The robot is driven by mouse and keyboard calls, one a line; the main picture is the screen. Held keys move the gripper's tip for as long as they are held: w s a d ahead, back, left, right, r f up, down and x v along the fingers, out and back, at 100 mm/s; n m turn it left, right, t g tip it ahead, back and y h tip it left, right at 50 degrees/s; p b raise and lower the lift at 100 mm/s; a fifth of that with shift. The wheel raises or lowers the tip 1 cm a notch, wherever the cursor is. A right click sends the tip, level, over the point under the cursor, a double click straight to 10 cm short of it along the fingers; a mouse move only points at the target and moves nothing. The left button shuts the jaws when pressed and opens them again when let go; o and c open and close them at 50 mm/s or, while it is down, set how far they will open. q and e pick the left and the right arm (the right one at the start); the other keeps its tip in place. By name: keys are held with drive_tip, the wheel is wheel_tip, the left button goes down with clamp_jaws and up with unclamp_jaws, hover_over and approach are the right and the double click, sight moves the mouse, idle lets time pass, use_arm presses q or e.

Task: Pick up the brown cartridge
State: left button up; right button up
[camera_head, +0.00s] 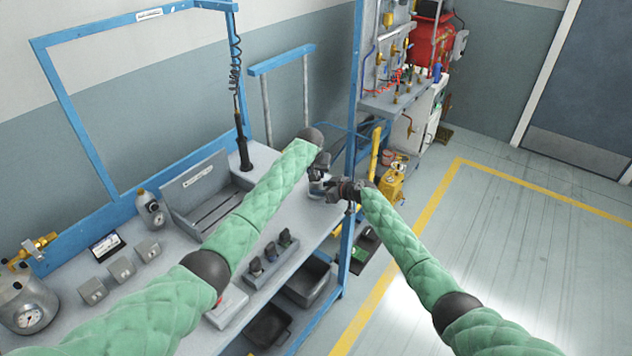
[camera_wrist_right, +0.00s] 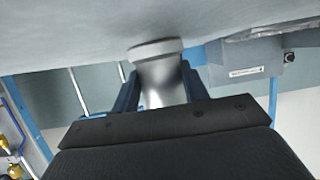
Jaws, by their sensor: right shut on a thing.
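My right gripper (camera_wrist_right: 160,95) is shut on a silver-grey, round-bodied part (camera_wrist_right: 162,82) with a wider flange at its end. In the right wrist view the flange is close to the grey bench surface; I cannot tell if they touch. The part looks grey, and I make out no clearly brown cartridge. In the head view my right gripper (camera_head: 336,190) is at the bench's right end. My left gripper (camera_head: 318,167) is just above and left of it, partly hidden by its arm; its jaws are too small to read.
The bench (camera_head: 185,262) carries several grey blocks (camera_head: 122,268), dark-topped pieces (camera_head: 271,252), a grey tray (camera_head: 205,190) and a gauge vessel (camera_head: 25,305). A blue post (camera_head: 354,120) stands close behind my grippers. The floor at right is clear.

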use_arm(q)
drive_tip(key=shift+r, duration=0.1)
wheel_tip(320, 180, up, 10)
idle(0.6)
use_arm(e)
drive_tip(key=o, duration=1.2)
drive_tip(key=shift+d, duration=0.1)
